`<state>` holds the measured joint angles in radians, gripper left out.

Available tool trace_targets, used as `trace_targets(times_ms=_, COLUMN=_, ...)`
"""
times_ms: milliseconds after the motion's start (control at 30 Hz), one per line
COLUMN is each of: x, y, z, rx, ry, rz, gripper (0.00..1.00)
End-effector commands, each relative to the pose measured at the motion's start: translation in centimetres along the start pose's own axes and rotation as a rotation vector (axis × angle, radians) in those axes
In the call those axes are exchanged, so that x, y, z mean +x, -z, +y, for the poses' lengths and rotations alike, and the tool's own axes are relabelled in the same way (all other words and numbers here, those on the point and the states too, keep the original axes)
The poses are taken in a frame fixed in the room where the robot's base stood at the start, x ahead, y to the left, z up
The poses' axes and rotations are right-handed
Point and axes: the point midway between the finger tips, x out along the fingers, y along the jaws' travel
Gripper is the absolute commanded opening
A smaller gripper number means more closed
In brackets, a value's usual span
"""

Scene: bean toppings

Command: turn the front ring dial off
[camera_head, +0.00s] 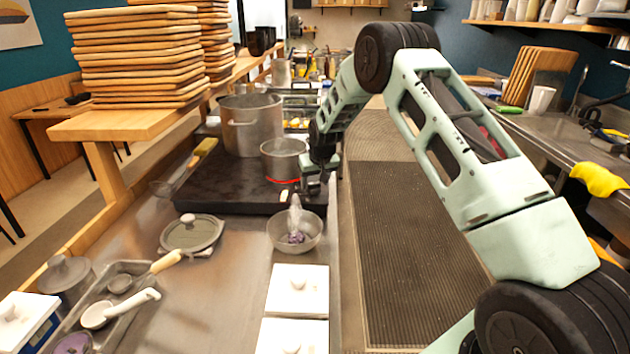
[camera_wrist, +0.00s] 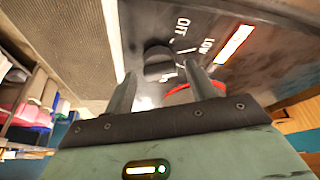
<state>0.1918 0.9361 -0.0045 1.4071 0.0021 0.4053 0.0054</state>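A black dial knob (camera_wrist: 157,62) shows in the wrist view on a dark panel (camera_wrist: 215,22), with OFF and LOW printed beside it. My gripper (camera_wrist: 160,74) is open, its two fingers apart, with the knob between and just beyond the tips. I cannot tell whether either finger touches the knob. In the head view my gripper (camera_head: 314,180) is at the right front edge of the black cooktop (camera_head: 225,190), beside a small pot (camera_head: 283,150) on a glowing red ring (camera_head: 283,181). The knob is hidden there. Part of a red ring (camera_wrist: 194,90) shows behind the right finger.
A large pot (camera_head: 252,122) stands behind the small one. A bowl (camera_head: 294,232) with a utensil sits in front of the cooktop, near white lidded containers (camera_head: 297,290). A lidded pan (camera_head: 192,234) lies to the left. The matted floor aisle (camera_head: 400,240) at right is clear.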

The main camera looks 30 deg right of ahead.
Motion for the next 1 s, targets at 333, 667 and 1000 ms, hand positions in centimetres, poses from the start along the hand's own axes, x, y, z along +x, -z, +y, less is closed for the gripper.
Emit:
trace_targets(times_ms=333, x=-0.02, y=-0.01, z=0.03, rx=-0.005, ry=0.002, rz=0.0, gripper=0.15)
trace_targets(times_ms=667, x=0.08, y=-0.01, z=0.29, rx=-0.118, ry=0.052, rz=0.0, gripper=0.15)
trace_targets(times_ms=1000, x=0.12, y=0.1, z=0.61, rx=-0.378, ry=0.16, rz=0.002, gripper=0.15)
